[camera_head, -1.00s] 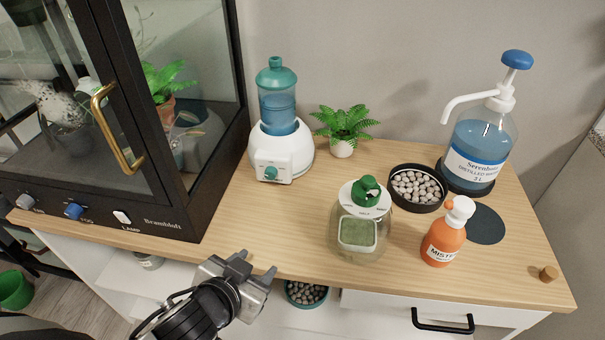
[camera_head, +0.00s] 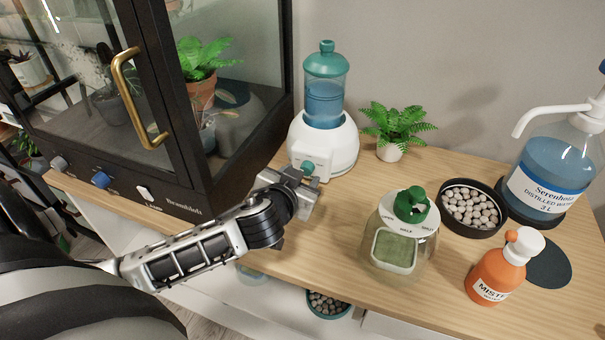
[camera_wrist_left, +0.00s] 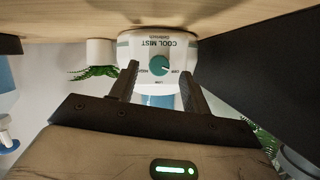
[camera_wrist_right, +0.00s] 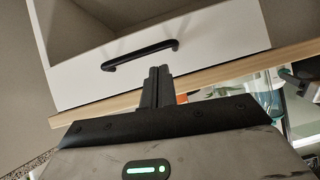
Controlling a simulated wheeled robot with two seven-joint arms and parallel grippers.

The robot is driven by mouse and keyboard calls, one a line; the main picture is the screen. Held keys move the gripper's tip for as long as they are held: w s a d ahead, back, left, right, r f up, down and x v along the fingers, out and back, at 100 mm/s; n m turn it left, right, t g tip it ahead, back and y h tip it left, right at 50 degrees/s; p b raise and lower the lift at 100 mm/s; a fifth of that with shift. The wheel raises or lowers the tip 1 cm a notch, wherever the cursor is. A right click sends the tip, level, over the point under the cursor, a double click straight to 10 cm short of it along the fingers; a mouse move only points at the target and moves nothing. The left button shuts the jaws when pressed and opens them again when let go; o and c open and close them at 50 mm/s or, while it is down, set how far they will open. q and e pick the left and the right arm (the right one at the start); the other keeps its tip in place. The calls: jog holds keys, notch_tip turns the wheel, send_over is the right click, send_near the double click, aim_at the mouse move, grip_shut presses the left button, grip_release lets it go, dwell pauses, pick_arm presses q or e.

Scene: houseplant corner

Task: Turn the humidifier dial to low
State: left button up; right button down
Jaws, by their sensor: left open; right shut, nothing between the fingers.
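The humidifier (camera_head: 325,143) has a white base, a clear blue water tank and a teal lid. Its teal dial (camera_head: 307,167) is on the front panel, partly behind my left gripper (camera_head: 308,183). In the left wrist view the panel is upside down, with COOL MIST lettering, and the dial (camera_wrist_left: 159,66) lies between the two fingers in the picture. The left gripper is open in front of the dial; contact is not clear. Small labels surround the dial; its setting is hard to read. My right gripper (camera_wrist_right: 158,72) is shut and empty, below the tabletop near a drawer handle.
A black-framed glass cabinet (camera_head: 180,180) stands close left of the humidifier. A potted fern (camera_head: 395,125) is to its right. A glass jar with a green top (camera_head: 405,240), a pebble tray (camera_head: 472,207), an orange mister (camera_head: 495,270) and a water dispenser (camera_head: 550,170) stand farther right.

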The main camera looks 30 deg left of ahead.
pick_arm(q)
jog(key=shift+x, duration=1.05)
jog(key=c, duration=1)
